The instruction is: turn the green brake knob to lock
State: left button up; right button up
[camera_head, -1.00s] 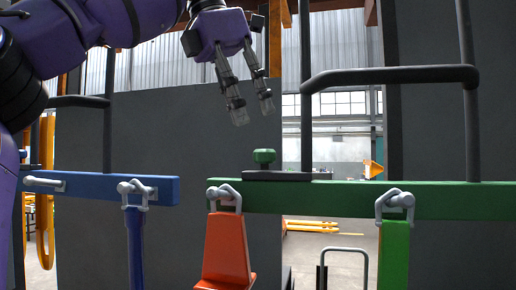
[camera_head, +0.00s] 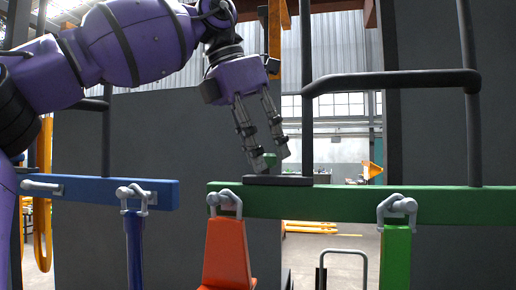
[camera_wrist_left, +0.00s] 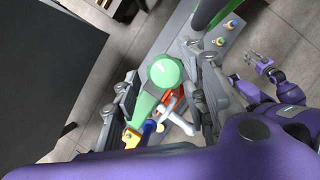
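The green brake knob (camera_head: 269,159) stands on a dark flat plate on top of the green beam. My left gripper (camera_head: 271,165) points down from above with its fingers apart, one on each side of the knob. In the left wrist view the round knob top (camera_wrist_left: 165,71) lies between the two open fingers. I cannot tell whether either finger touches it. My right gripper (camera_wrist_left: 242,69) shows small at the right of the left wrist view, low down, with its fingers apart and empty.
The green beam (camera_head: 330,203) carries grey shackles with an orange strap (camera_head: 226,250) and a green strap (camera_head: 396,257). A blue beam (camera_head: 100,190) is at the left. A black bent rail (camera_head: 390,79) rises right of the knob. Dark panels stand behind.

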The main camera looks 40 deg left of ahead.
pick_arm(q)
grip_shut()
jog(key=n, duration=0.1)
jog(key=n+y, duration=0.1)
jog(key=shift+s+d+r+n, duration=0.1)
jog(key=shift+s+n, duration=0.05)
jog(key=shift+n, duration=0.25)
jog(key=c, duration=1)
grip_release()
jog(key=shift+n+y, duration=0.4)
jog(key=shift+n, duration=0.7)
grip_shut()
jog(key=o, duration=1)
grip_release()
jog(key=v, duration=1.1)
jog(key=shift+s+r, duration=0.25)
jog(key=shift+r, duration=0.1)
